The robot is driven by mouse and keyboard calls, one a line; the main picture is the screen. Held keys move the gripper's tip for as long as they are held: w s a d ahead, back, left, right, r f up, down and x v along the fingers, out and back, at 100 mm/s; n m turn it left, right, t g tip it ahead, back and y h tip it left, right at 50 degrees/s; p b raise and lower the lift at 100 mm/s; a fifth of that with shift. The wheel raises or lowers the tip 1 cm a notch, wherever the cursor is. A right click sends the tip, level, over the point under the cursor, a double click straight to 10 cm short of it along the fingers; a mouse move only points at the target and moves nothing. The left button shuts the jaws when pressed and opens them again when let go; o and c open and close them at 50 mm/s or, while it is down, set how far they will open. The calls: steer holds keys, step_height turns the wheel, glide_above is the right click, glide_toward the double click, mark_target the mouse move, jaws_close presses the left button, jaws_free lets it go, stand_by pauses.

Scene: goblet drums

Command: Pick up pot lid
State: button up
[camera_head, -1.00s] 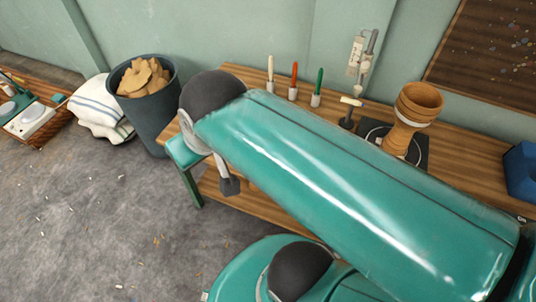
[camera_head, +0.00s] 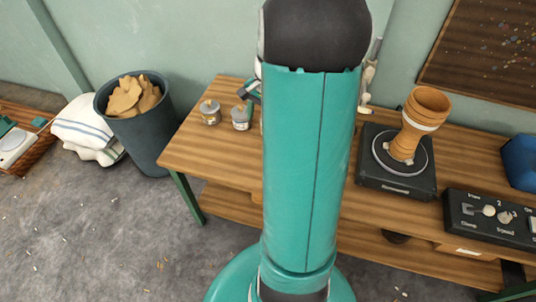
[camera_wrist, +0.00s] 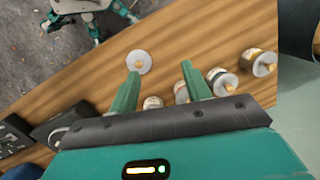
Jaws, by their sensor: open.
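In the wrist view a pale round disc with a small wooden knob, apparently the pot lid (camera_wrist: 139,62), lies on the wooden bench (camera_wrist: 100,82). My gripper (camera_wrist: 160,67) is open and empty above the bench. Its left fingertip overlaps the disc's lower edge in the picture; I cannot tell whether they touch. The disc appears left of the gap between the fingers. In the head view my raised arm hides the disc and most of my gripper.
The head view shows a goblet drum (camera_head: 415,125) on a dark turntable (camera_head: 370,170), a control box (camera_head: 490,218) and a bin (camera_head: 150,135) left of the bench.

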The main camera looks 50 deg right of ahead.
steer(key=s+d+f+m+y, duration=0.2)
steer(key=s+d+f+m, duration=0.5)
steer(key=d+f, duration=0.5)
steer(key=shift+n+t, duration=0.3)
steer(key=shift+t, duration=0.2)
steer(key=x, duration=0.5)
steer(key=s+x, duration=0.1)
steer(key=x, duration=0.2)
steer(key=shift+a+f, duration=0.25)
steer(key=shift+a, duration=0.1)
steer(key=shift+a+x, duration=0.25)
steer(key=shift+x, duration=1.15)
steer(key=shift+a+x, duration=0.2)
steer(key=shift+x, duration=1.2)
steer(key=shift+w+r, duration=0.1)
steer(key=shift+r, duration=0.1)
steer(key=shift+c, duration=0.5)
jaws_close()
